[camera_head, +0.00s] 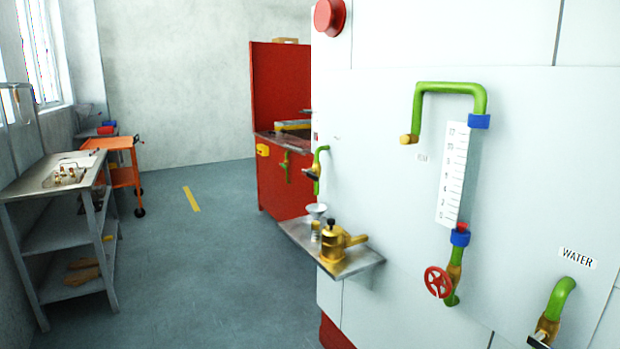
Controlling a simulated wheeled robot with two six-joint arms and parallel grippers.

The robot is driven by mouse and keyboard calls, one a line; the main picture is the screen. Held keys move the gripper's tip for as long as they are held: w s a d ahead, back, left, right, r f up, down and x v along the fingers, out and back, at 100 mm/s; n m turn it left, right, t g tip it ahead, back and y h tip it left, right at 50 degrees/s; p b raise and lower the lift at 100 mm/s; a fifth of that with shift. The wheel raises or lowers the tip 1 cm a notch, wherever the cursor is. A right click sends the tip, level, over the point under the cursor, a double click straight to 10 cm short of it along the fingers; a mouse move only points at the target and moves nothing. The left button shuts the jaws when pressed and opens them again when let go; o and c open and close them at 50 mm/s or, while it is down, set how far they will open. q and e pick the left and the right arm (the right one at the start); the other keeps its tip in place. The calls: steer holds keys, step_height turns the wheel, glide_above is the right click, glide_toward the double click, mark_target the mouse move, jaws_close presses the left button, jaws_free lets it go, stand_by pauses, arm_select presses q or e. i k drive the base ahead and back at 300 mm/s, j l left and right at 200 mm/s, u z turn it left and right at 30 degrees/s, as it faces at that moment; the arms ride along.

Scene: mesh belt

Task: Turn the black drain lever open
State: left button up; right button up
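No lever here carries a readable drain label, so I cannot tell which one is the drain lever. A dark lever (311,172) sits on a short green pipe (320,156) at the left edge of the white panel. Another dark lever (538,340) shows at the bottom right, on a brass valve under a bent green pipe (561,296) by the WATER label (577,258). The picture's lower edge lies close below it. Neither of my grippers is in view.
A scaled sight gauge (453,175) with green pipes and a red handwheel (438,282) is on the white panel (380,120). A metal shelf (362,266) juts out, holding a brass pot (335,243). A workbench (28,184) stands left. The floor between is clear.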

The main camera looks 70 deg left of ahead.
mark_target(307, 172)
steer(key=u, duration=2.3)
